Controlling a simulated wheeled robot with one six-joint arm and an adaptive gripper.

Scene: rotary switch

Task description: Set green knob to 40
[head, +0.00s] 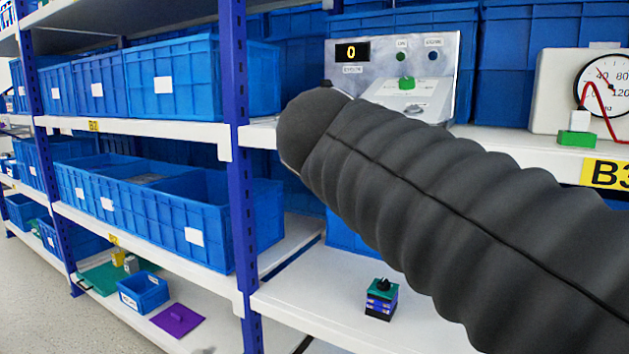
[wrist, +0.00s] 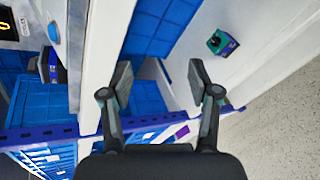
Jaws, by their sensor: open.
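A slanted metal control panel (head: 440,75) stands on the upper shelf in the head view. Its dark display (head: 352,52) reads 0 in yellow. A green knob (head: 406,83) sits on the panel's light sloping face; its pointer and scale are too small to read. My dark ribbed arm hides the panel's lower left. My gripper (wrist: 160,80) shows in the wrist view, open, with nothing between its fingers. It is apart from the panel; the display's edge (wrist: 8,28) and a blue round part (wrist: 54,32) show at the far left there.
A small block with a green top and black knob (head: 380,298) stands on the lower shelf, also in the wrist view (wrist: 222,42). Blue bins (head: 180,80) fill the shelves left of a blue post (head: 234,120). A gauge (head: 600,85) stands right of the panel.

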